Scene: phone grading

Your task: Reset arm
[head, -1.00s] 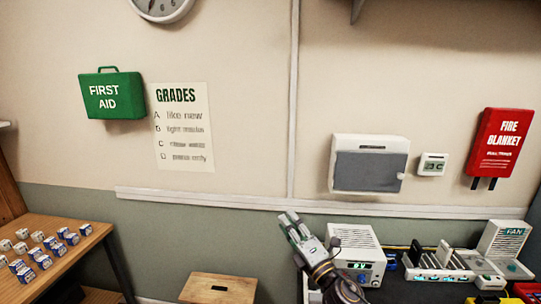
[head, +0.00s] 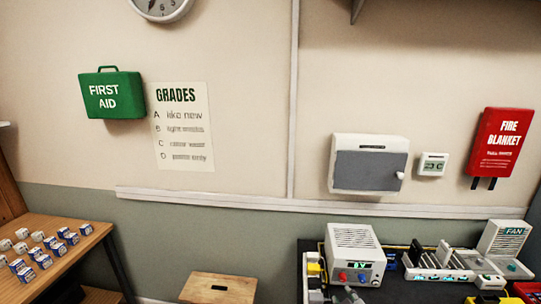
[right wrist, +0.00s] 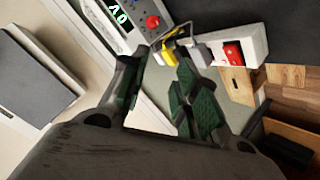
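My right gripper (right wrist: 165,85) shows in the right wrist view. Its two dark fingers with green pads stand apart, with nothing between them. Beyond the fingertips are a white power supply (right wrist: 125,18) with a green display and red knob, and a white power strip (right wrist: 248,45) with a red switch and yellow and grey plugs. In the head view the power supply (head: 354,250) stands on the dark bench at the lower right. A small dark shape at the bottom edge there may be my right gripper; it is mostly out of frame. My left gripper is not in view.
A wooden table (head: 75,262) with several small boxes stands at the left. A wooden stool (head: 218,288) stands at the bottom middle. A slotted rack (head: 440,262) and a fan unit (head: 502,240) are on the bench. A grey-fronted box (head: 369,165) hangs on the wall.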

